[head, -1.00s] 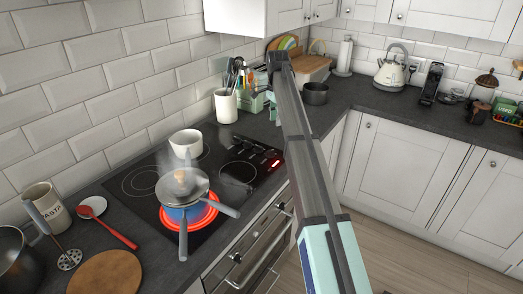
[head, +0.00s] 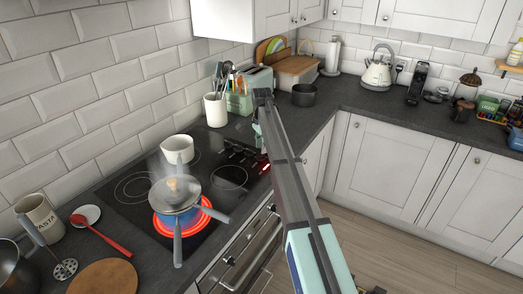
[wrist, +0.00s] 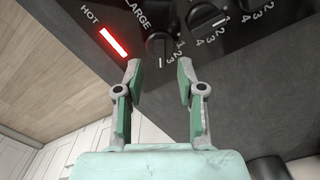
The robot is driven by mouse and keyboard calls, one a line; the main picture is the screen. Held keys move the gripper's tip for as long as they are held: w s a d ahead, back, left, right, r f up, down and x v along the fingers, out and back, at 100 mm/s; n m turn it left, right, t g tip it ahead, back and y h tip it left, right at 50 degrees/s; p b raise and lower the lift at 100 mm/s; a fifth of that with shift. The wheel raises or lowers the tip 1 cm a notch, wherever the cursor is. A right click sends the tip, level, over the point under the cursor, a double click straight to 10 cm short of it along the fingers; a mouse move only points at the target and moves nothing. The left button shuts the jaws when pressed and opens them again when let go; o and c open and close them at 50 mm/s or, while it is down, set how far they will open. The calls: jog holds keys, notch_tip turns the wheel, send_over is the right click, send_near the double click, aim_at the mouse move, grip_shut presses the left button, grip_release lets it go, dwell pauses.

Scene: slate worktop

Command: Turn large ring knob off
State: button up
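The knob labelled LARGE (wrist: 158,47) is dark and round, on the black hob panel in the wrist view. Numbers 1, 2 and 3 run round its right side; its exact setting is hard to read. My gripper (wrist: 159,70) is open and empty, its two fingertips apart just below the knob in the picture, not closed on it. A red HOT light (wrist: 114,42) glows to its left. In the head view the large ring (head: 159,228) glows red under a blue pan (head: 178,217) with a grey lid. My arm hides some of the controls there.
A white pot (head: 177,150) stands at the back of the hob. Other knobs (wrist: 207,17) sit right of the LARGE knob. A utensil crock (head: 215,110), a green toaster (head: 240,98) and a dark pot (head: 304,95) stand beyond. Oven handles stick out below the worktop.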

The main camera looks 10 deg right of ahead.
aim_at(261, 157)
jog(key=shift+f+p, duration=0.3)
jog(key=shift+f, duration=1.45)
grip_shut()
